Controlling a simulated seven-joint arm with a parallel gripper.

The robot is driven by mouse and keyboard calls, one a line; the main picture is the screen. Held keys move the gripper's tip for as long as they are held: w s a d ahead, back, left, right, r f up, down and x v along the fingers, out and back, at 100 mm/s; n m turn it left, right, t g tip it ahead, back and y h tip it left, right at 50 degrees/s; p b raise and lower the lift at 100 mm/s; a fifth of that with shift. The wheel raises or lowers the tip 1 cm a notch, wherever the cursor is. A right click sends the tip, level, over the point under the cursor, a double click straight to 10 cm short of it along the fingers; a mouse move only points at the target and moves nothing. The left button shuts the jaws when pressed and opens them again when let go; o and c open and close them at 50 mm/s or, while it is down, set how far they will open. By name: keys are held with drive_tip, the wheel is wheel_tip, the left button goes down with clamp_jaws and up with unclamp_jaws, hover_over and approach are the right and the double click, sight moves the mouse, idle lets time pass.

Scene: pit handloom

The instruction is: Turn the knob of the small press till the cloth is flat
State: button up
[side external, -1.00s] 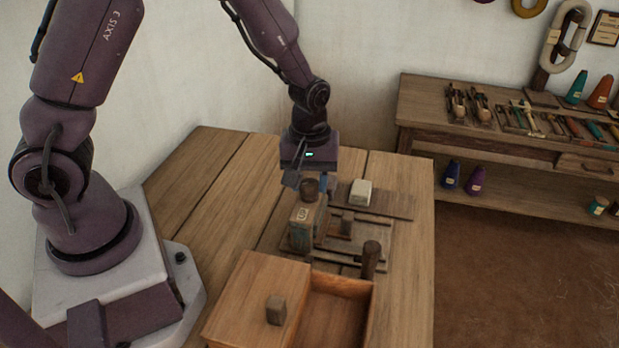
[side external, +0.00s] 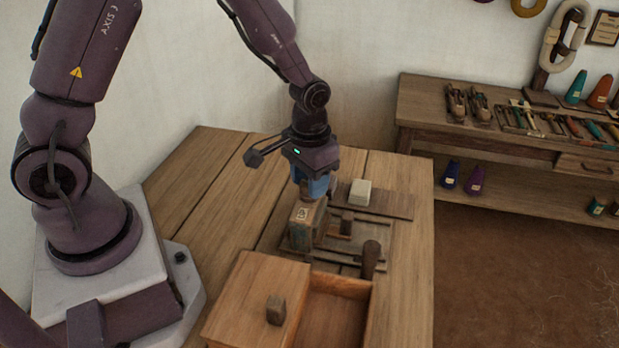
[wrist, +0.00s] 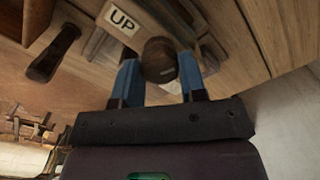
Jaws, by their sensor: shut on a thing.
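The small press (side external: 305,228) is a wooden block with a pale label, standing on the table among dark slats. In the side view the near finger hides the knob. I cannot make out a cloth in either view.
A wooden box (side external: 231,310) with a partly open lid stands in front of the press. A dark upright peg (side external: 370,258) is close by on the right. A pale block (side external: 361,191) lies on a board behind. The table's left part is bare.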

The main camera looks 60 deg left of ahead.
drive_tip(key=shift+m, duration=1.1)
drive_tip(key=o, duration=0.9)
drive_tip(key=shift+r, duration=0.1)
wheel_tip(320, 180, up, 13)
drive_tip(key=shift+f, duration=0.1)
